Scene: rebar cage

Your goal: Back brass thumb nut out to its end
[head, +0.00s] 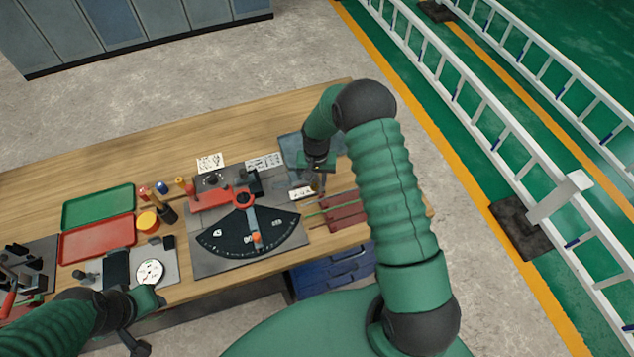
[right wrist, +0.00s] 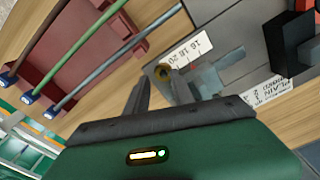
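The brass thumb nut (right wrist: 162,71) shows in the right wrist view as a small brass ring beside a white label with numbers (right wrist: 188,49). My right gripper (right wrist: 159,76) has its two fingers apart, with the nut between or just beyond the fingertips. A small gap seems to show on the nut's left side; I cannot tell whether either finger touches it. In the head view my right gripper (head: 318,168) reaches down at the bench's right part, and the nut is too small to make out. My left gripper (head: 140,308) is low at the bench's front edge, away from the nut.
A grey plate with a black fan-shaped dial (head: 248,238) and red bracket lies left of my right gripper. Coloured rods on a dark red rack (head: 345,212) lie to the right. Green (head: 98,206) and red (head: 97,239) trays stand further left on the wooden bench.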

